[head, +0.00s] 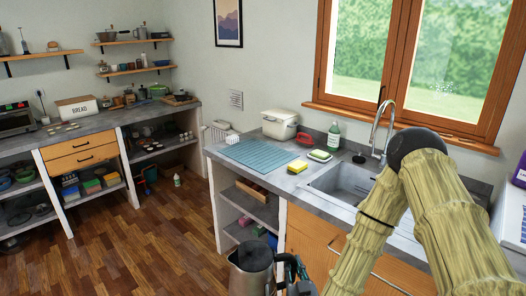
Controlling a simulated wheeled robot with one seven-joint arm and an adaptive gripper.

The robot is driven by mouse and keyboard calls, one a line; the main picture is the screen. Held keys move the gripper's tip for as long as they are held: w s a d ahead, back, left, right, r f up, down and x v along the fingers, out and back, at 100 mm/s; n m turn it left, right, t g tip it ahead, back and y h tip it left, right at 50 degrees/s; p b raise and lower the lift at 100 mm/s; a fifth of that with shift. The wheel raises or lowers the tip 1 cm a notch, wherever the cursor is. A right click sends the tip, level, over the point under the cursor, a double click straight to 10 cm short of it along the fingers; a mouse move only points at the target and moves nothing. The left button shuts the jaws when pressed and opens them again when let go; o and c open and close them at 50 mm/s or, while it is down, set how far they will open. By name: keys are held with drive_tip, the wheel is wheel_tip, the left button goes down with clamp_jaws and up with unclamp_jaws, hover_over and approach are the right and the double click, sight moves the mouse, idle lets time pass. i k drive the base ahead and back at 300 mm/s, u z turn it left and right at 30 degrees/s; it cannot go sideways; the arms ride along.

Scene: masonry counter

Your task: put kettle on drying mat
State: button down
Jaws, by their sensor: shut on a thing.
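A grey metal kettle (248,272) with a dark lid is at the bottom of the head view, in front of the counter and apart from it. It looks upright; its lower part is cut off by the frame edge. My gripper (283,276) is at the kettle's right side, shut on it; the fingers are partly hidden and cut off by the frame. The blue-green ribbed drying mat (264,153) lies flat on the counter, left of the sink, with nothing on it. The kettle is nearer to me than the mat and lower in the picture.
A sink (345,183) with a tap (381,125) is right of the mat. A yellow sponge (297,166), a sponge dish (319,156), a red item (303,138), a soap bottle (333,137) and a cream bin (285,124) stand nearby. Open shelves (250,206) lie below the counter.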

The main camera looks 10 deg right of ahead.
sight(270, 156)
drive_tip(key=u, duration=0.05)
drive_tip(key=i, duration=1.15)
